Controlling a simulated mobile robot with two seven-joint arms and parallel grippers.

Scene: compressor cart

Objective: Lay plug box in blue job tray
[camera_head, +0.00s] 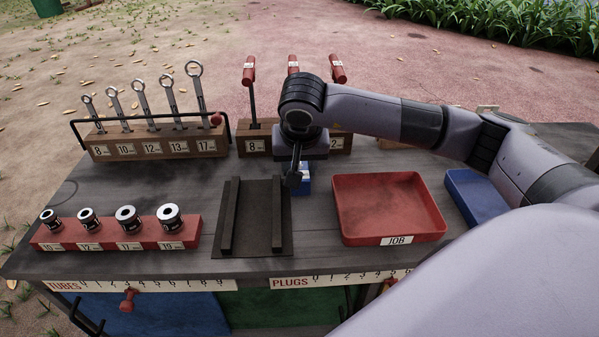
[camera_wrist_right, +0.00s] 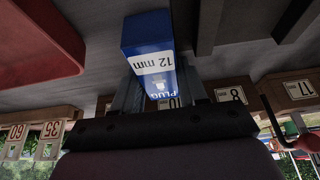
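The plug box (camera_head: 306,179) is small and blue with a white label; it is at the right edge of the dark railed mat, partly hidden by my right gripper (camera_head: 296,178). In the right wrist view the box (camera_wrist_right: 150,45) reads "12 mm PLUG" and fills the gap between the fingers of my right gripper (camera_wrist_right: 160,88), which looks shut on it. Whether the box touches the bench is unclear. A blue tray (camera_head: 462,190) lies at the right, partly hidden by my right arm; no label shows on it. My left gripper is not in view.
A red tray (camera_head: 385,232) labelled JOB lies between the box and the blue tray. The railed mat (camera_head: 252,240) is empty. Wrench rack (camera_head: 158,145), red-handled tool rack (camera_head: 256,142) and socket block (camera_head: 115,235) stand at the back and left.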

